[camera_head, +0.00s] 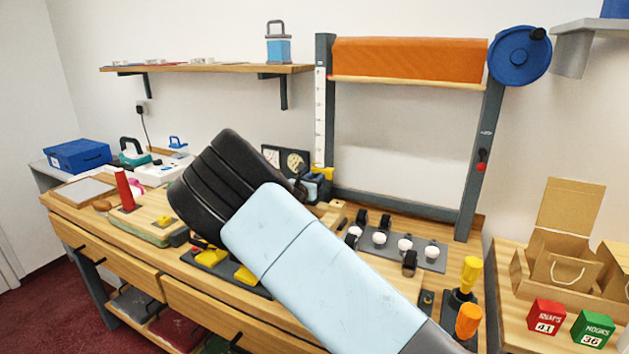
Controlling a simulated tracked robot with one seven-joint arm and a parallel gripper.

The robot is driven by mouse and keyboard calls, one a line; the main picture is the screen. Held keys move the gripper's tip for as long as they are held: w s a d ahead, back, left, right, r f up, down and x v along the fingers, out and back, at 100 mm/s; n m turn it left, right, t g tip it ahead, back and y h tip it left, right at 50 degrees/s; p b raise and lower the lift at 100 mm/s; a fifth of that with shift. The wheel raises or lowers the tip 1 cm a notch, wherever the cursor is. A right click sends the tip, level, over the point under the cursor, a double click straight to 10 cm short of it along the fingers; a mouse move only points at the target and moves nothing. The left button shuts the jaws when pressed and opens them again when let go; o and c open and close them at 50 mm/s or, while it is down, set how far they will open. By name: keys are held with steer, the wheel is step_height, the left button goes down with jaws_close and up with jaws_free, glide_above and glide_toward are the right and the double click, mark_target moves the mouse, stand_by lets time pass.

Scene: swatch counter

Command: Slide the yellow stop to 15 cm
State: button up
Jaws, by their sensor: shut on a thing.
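The yellow stop (323,173) is at the lower end of the white upright scale (320,112) on the left post of the frame. My gripper (317,181) is at the stop, shut on it. My arm's black and pale blue links cover the middle of the view and hide part of the gripper. The fingertips are small and partly hidden. The scale's figures are too small to read.
An orange roll (408,60) hangs across the frame, with a blue crank wheel (519,56) at its right. A grey rail with white knobs (405,245) lies on the bench at the frame's foot. A wooden shelf (205,69) with a blue lantern-shaped item (278,48) is at left.

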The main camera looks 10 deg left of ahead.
jaws_close()
step_height(320, 180, up, 15)
stand_by(0.6)
steer(key=o, duration=0.8)
jaws_free()
steer(key=shift+s, duration=0.1)
steer(key=v, duration=1.3)
steer(key=shift+s+a, duration=0.1)
steer(key=shift+s, duration=0.15)
